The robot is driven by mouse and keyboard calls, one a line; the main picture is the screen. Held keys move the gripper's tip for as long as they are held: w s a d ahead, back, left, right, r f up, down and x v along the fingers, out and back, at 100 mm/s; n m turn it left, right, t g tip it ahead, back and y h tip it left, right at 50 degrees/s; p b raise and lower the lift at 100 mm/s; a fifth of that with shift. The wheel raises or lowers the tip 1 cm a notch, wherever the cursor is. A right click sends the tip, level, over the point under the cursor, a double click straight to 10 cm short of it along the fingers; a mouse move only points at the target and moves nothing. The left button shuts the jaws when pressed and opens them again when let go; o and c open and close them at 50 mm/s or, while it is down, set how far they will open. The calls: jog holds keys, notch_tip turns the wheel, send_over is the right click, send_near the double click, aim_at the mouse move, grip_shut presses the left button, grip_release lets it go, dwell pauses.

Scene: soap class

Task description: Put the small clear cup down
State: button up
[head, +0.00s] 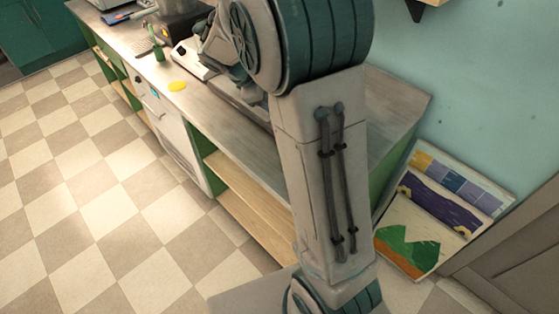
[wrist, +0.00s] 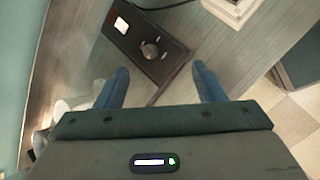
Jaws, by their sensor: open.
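My gripper (wrist: 160,70) is open, with its two blue fingers spread wide over the wooden counter (wrist: 228,68) in the wrist view. I see nothing held between the fingers. I cannot make out the small clear cup for sure in either view. Some pale rounded shapes (wrist: 62,108) stand to the left of the left finger, partly hidden by my gripper's body; I cannot tell what they are. In the head view my own arm covers much of the counter (head: 240,142), and the gripper's fingers cannot be made out there.
A dark flat device (wrist: 146,48) with a round knob lies just beyond the fingers. A white object (wrist: 232,8) stands farther off. In the head view a yellow item (head: 177,86) and a green bottle (head: 158,51) are on the counter. Picture boards (head: 440,210) lean on the right wall.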

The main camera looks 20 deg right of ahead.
jog(key=s+a+r+m+y, duration=0.1)
jog(key=s+m, duration=0.3)
jog(key=s, duration=0.4)
jog(key=s+a+r+m+t+y, duration=0.1)
jog(key=s+a+m+y, duration=0.2)
jog(key=s, duration=0.5)
jog(key=s+a+r+m+y, duration=0.1)
jog(key=s+a+m+y, duration=0.2)
jog(key=s, duration=0.4)
jog(key=shift+s+a+m+t, duration=0.3)
jog(key=shift+s+a+m, duration=0.15)
jog(key=shift+m, duration=0.55)
